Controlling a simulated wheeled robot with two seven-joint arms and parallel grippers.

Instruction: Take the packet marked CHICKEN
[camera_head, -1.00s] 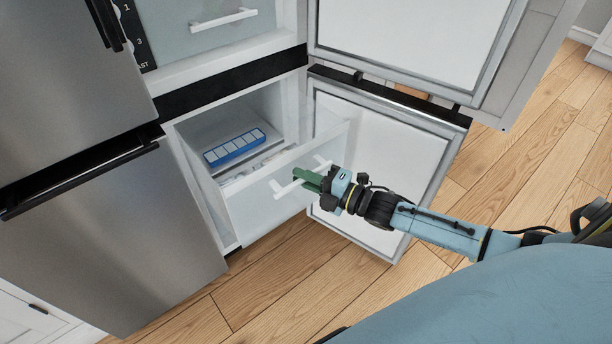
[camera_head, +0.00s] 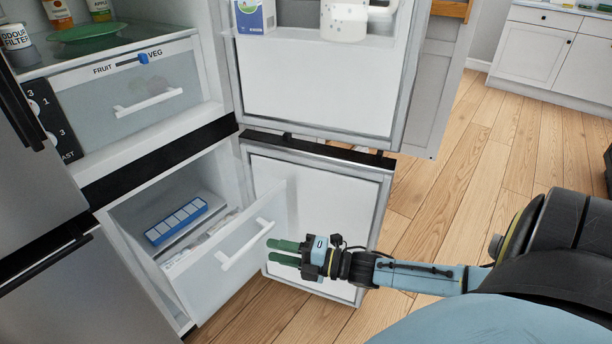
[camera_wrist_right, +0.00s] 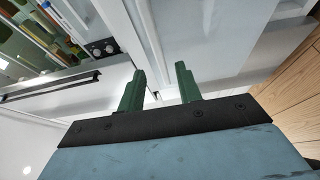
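No packet with a readable CHICKEN mark shows. In the head view, the lower freezer drawer (camera_head: 192,279) is pulled out, and pale flat packets (camera_head: 202,242) lie inside it, partly hidden by its front; their print is too small to read. My right gripper (camera_head: 276,252) has its two green fingers apart, with nothing between them. It is just right of the drawer's white handle (camera_head: 244,246), in front of the open freezer door. The right wrist view also shows the parted, empty fingers (camera_wrist_right: 159,82). My left gripper is out of view.
The open lower door (camera_head: 330,205) stands right of the drawer, below the open upper door (camera_head: 315,85). The fruit and veg drawer (camera_head: 140,92) is shut above. Wooden floor (camera_head: 450,190) is clear to the right.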

